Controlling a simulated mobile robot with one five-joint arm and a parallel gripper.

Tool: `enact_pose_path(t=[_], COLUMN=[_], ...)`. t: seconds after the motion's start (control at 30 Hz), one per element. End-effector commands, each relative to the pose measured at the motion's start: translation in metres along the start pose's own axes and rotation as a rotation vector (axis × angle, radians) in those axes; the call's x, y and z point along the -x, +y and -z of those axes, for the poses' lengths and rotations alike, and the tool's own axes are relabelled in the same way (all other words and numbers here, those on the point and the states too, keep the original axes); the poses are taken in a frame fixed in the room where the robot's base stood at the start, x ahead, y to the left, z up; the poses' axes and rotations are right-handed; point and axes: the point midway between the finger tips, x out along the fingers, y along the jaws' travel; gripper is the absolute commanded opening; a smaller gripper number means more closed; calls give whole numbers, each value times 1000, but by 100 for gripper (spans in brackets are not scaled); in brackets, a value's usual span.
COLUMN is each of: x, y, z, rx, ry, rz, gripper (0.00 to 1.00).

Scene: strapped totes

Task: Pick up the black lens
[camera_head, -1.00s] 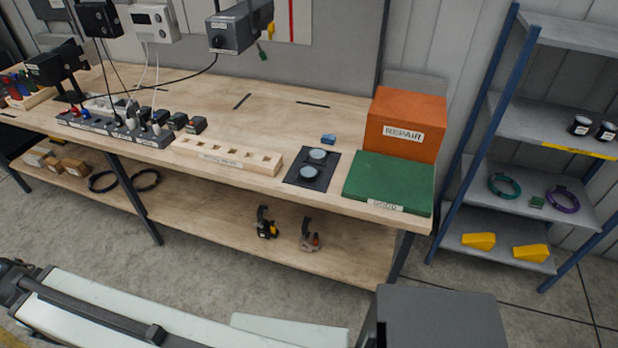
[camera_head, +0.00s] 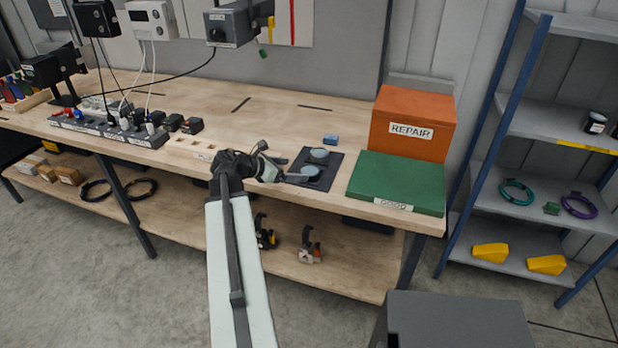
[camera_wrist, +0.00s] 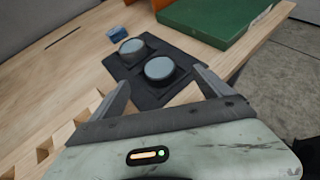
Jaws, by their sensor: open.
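Two round lenses with grey-blue glass tops and black rims rest on a black mat (camera_head: 328,180) near the bench's front edge. The near lens (camera_head: 310,171) also shows in the wrist view (camera_wrist: 160,70). The far lens (camera_head: 319,154) shows farther left there (camera_wrist: 132,46). I cannot tell which one is meant. My gripper (camera_head: 292,169) is open and empty just left of the mat. In the wrist view its fingers (camera_wrist: 163,80) are spread on either side of the near lens's line, apart from it.
A wooden slotted block (camera_head: 190,147) lies left of the mat, partly behind my gripper. A green board marked GOOD (camera_head: 397,180) and an orange REPAIR box (camera_head: 412,125) stand to the right. A small blue object (camera_head: 330,139) lies behind the lenses. The bench behind is mostly clear.

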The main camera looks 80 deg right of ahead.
Motion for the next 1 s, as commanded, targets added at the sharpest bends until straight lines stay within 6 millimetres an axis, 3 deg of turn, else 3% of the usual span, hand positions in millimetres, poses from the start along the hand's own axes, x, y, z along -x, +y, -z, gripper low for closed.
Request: enact_pose_path(t=[0.13,0.37,0.6,0.83,1.0], x=[-21,-33,-73,-75,-75], y=[0,1,4,3,3], z=[3,3,4,1,1], rx=[-1,-3,-4,-3,-3], ry=[1,2,3,2,2], rz=[3,2,2,1,1], gripper=[90,90,90,90,42])
